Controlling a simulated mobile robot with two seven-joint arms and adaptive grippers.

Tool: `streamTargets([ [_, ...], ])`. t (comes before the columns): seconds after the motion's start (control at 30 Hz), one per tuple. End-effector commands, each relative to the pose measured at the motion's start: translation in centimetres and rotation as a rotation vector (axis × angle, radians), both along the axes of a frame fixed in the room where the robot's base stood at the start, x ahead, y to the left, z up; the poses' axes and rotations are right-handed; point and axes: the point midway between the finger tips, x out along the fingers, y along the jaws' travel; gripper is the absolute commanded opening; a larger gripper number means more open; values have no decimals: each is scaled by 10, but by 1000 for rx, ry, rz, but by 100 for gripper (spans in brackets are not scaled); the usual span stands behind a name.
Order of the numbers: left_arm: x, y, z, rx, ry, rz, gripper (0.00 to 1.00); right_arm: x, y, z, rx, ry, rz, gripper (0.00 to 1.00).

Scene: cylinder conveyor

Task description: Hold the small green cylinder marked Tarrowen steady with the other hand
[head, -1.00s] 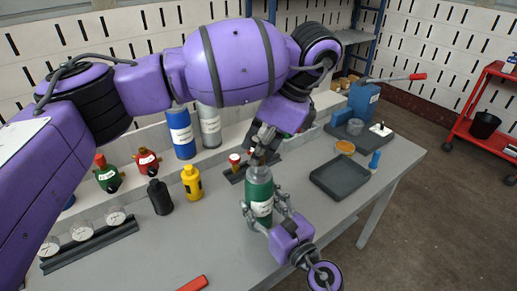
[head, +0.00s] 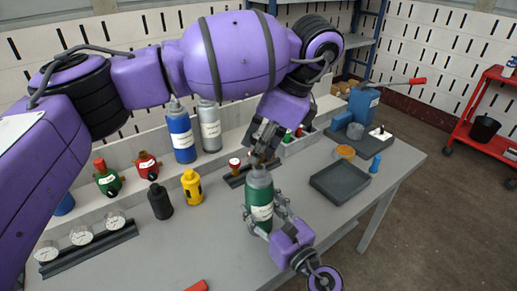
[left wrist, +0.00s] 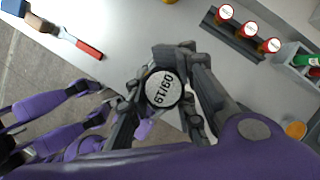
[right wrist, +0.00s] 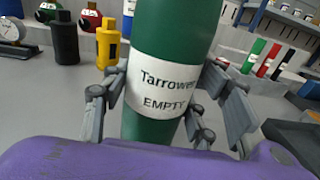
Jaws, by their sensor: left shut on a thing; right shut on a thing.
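The small green cylinder (head: 260,212) stands upright at the front of the table, with a grey top and a white label. In the right wrist view, its label (right wrist: 160,92) reads Tarrowen and EMPTY. My right gripper (head: 266,222) is shut around the cylinder's body, its fingers on both sides. My left gripper (head: 262,160) comes down from above and is shut on the grey cap (head: 259,173). In the left wrist view, the round cap face (left wrist: 163,89) carries a printed number and sits between the fingers. The exact finger contact is partly hidden.
A black bottle (head: 160,201) and a yellow one (head: 192,188) stand left of the cylinder. Blue (head: 182,138) and grey (head: 210,130) cylinders stand behind. A dark empty tray (head: 340,198) lies to the right. Gauges (head: 82,235) sit front left.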

Motion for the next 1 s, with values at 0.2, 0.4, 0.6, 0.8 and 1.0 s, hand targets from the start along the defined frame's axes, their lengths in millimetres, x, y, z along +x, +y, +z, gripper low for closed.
streamTargets([
  [0.2,1,0,7,0,-2,0,0,0,-2,-2,-3,1,-3,23],
  [0.4,1,0,13,0,-2,0,0,0,-2,-2,-3,1,-3,23],
  [0.6,1,0,28,0,-3,1,0,0,-2,-2,-3,1,-3,23],
  [0.8,1,0,34,0,-2,1,0,0,-2,-2,-4,2,-3,23],
  [1.0,1,0,47,-1,-3,1,0,0,-2,-2,-4,2,-3,23],
])
